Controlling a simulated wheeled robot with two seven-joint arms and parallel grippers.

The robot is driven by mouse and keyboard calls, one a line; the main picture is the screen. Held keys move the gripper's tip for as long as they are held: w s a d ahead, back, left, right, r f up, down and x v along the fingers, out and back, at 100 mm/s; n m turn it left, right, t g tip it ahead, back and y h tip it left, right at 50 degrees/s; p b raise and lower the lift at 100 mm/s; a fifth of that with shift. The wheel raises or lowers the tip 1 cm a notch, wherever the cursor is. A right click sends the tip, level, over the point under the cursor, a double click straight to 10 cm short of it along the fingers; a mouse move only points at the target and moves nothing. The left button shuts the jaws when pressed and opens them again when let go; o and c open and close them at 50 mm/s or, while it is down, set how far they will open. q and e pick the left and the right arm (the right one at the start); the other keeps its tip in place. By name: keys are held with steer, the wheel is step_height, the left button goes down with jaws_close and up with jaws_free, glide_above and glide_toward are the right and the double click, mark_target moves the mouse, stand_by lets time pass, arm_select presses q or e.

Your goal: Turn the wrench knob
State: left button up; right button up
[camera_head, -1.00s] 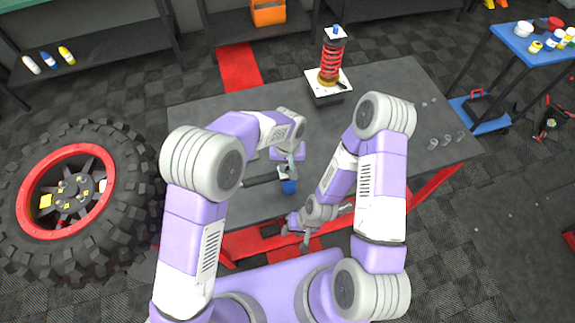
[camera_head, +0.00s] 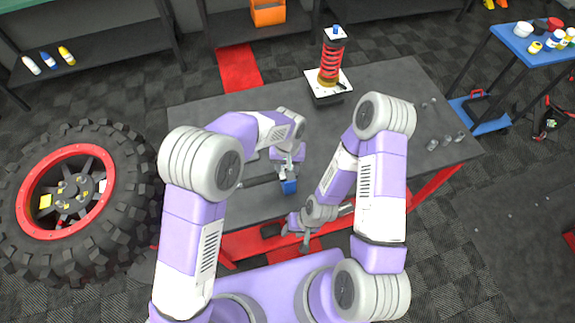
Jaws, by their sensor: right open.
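A small blue piece (camera_head: 290,187) shows at the front middle of the dark table, at the right end of a dark bar (camera_head: 252,182). These look like the wrench and its knob, but they are too small and too covered to be sure. My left gripper (camera_head: 288,172) points down right at the blue piece, overlapping it in the picture. I cannot tell whether its fingers touch or grip it. My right gripper (camera_head: 303,238) is open and empty at the table's front edge, nearer to me and apart from the blue piece.
A red spring shock absorber (camera_head: 332,62) stands on a white plate at the table's back. Several small clear cups (camera_head: 446,140) sit at its right end. A large tyre (camera_head: 108,150) lies left of the table (camera_head: 390,85). The table's middle right is free.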

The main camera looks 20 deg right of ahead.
arm_select(q)
step_height(320, 180, up, 8)
steer(key=shift+f+p, duration=0.2)
steer(key=shift+p, duration=0.15)
stand_by(0.6)
